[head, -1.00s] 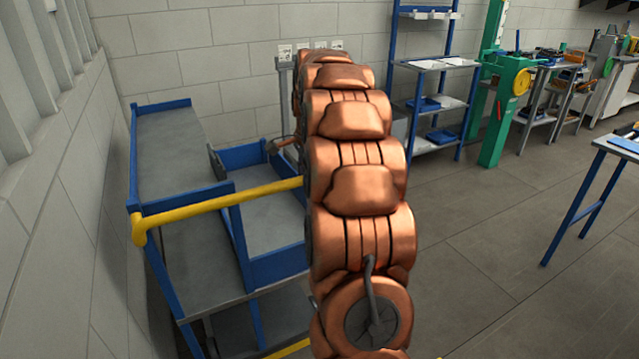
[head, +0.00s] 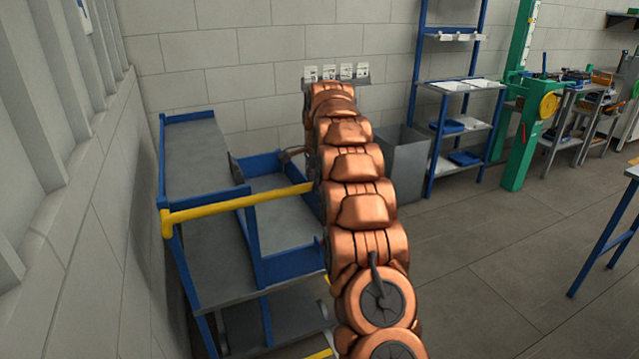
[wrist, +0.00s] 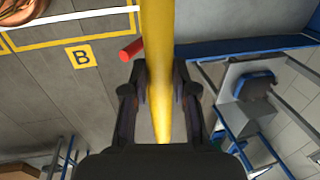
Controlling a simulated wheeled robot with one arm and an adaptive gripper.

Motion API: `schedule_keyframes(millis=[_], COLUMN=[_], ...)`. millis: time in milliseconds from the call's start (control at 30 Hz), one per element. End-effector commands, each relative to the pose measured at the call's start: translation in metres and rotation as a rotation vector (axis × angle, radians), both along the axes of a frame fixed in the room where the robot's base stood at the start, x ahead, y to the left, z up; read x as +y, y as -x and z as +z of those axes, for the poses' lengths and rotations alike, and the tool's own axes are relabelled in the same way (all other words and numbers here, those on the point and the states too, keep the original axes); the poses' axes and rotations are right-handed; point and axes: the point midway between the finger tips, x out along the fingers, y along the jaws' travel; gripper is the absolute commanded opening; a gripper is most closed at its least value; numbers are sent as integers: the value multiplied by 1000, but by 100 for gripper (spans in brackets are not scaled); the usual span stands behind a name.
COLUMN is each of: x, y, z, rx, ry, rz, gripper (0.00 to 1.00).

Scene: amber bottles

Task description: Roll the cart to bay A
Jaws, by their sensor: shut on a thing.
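The cart (head: 195,213) has a blue frame, grey shelves and a yellow push handle (head: 235,203). It stands at the left in the head view, close to the left wall. In the wrist view the yellow handle (wrist: 160,25) runs between the fingers of my gripper (wrist: 160,80), which is shut on it. In the head view my copper arm hides the gripper and the handle's right end. A yellow floor plate marked B (wrist: 81,56) shows in the wrist view, beside yellow floor lines. No mark for bay A is readable.
A grey bin (head: 404,165) and a blue shelf rack (head: 455,125) stand along the back wall. A green machine (head: 522,130) is farther right. A table (head: 610,230) cuts in at the right edge. Open floor (head: 480,270) lies right of my arm.

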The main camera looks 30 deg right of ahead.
Motion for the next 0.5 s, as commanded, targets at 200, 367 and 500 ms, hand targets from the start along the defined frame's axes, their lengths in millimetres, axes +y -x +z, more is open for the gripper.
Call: schedule_keyframes(millis=[200, 367, 500], x=[-1, -2, -2], y=[-2, -2, -1], z=[0, 0, 0], rx=[1, 0, 0], ry=[-3, -3, -4], rz=[1, -1, -2], gripper=[0, 0, 0])
